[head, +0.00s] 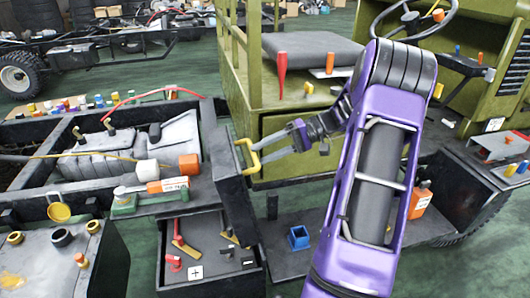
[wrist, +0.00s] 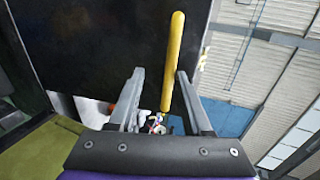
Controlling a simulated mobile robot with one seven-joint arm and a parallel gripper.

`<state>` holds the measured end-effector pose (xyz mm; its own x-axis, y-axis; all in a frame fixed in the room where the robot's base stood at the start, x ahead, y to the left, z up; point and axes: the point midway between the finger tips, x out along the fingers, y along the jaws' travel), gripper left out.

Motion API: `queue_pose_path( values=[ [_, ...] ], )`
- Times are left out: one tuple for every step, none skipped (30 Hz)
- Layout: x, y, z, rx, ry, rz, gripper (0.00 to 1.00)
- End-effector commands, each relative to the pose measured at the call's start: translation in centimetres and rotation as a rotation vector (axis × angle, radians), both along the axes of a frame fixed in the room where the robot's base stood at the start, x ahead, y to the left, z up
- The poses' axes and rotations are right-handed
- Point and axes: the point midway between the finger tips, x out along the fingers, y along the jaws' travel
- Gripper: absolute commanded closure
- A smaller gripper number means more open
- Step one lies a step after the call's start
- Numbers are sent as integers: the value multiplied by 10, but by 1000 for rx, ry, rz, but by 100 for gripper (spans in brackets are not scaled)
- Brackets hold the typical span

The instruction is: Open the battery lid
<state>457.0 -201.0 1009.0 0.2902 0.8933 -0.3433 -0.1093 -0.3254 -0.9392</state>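The battery lid (head: 236,200) is a dark panel standing steeply upright, at the right side of an open dark box (head: 160,268). Inside the box a battery top shows a plus mark (head: 195,272), red and yellow parts and dark terminals. A yellow handle (head: 254,165) sits on the lid's right face near its top. My gripper (head: 264,150) is at this handle, reaching in from the right. In the wrist view the yellow handle (wrist: 173,60) runs between the spread fingers of my gripper (wrist: 160,74), nearer the right finger. The lid (wrist: 95,40) fills the upper left there. Contact is unclear.
An orange-and-white tool (head: 167,185) and an orange block (head: 189,164) lie on the chassis left of the lid. A blue open holder (head: 299,238) and an orange container (head: 418,202) stand on the right-hand step. The olive cab body (head: 290,125) rises behind my gripper.

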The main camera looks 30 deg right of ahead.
Motion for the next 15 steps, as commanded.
queue_pose_path(
  values=[
    [0,0,0,-1,0,-1,53],
    [0,0,0,-1,0,-1,53],
    [0,-1,0,-1,0,-1,53],
    [0,-2,1,-1,-1,-2,53],
    [0,-3,1,-1,-1,-2,53],
    [-1,-6,3,-2,-2,-2,53],
    [-2,-9,4,-2,-2,-2,53],
    [-4,-13,5,-2,-2,-2,53],
    [-5,-19,7,-3,-3,-4,53],
    [-7,-24,10,-3,-2,-3,53],
    [-9,-30,12,-3,-2,-3,53],
    [-11,-38,15,-2,-3,-4,53],
    [-13,-45,17,-2,-3,-5,53],
    [-16,-51,20,-2,-3,-5,53],
    [-19,-60,23,-3,-3,-4,53]
  ],
)
